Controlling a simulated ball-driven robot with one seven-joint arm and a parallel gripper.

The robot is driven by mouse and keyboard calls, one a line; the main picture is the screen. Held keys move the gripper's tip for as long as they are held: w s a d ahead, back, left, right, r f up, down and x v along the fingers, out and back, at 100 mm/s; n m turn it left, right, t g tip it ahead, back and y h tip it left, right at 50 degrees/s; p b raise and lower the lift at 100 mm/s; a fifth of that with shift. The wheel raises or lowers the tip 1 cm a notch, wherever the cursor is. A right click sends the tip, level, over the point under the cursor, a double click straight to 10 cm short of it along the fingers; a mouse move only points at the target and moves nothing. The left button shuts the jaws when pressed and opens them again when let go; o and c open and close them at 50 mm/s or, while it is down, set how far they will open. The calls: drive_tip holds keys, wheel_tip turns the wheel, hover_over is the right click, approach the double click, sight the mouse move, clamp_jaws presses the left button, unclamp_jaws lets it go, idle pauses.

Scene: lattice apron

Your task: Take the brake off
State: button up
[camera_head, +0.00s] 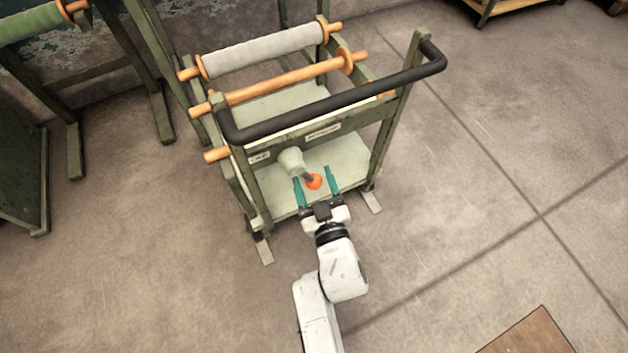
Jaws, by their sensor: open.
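A green metal cart frame (384,138) stands in the middle, with a black push handle (340,98) across its near top. Below the handle, a pale round hub (291,160) sticks out of the front, and a short dark lever with an orange knob (315,182) comes from it. This looks like the brake lever. My gripper (314,185) is open, with its two teal fingers on either side of the orange knob, one left and one right. Whether a finger touches the knob cannot be told from this view.
The cart holds a grey roll (265,50) and a bare orange roller (285,83). Another green rack (75,150) with a roll stands at the left. A brown board (530,335) lies at the bottom right. The concrete floor to the right is clear.

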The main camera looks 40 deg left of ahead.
drive_tip(key=shift+w+a, duration=0.15)
drive_tip(key=shift+a, duration=0.1)
drive_tip(key=shift+c, duration=0.4)
clamp_jaws()
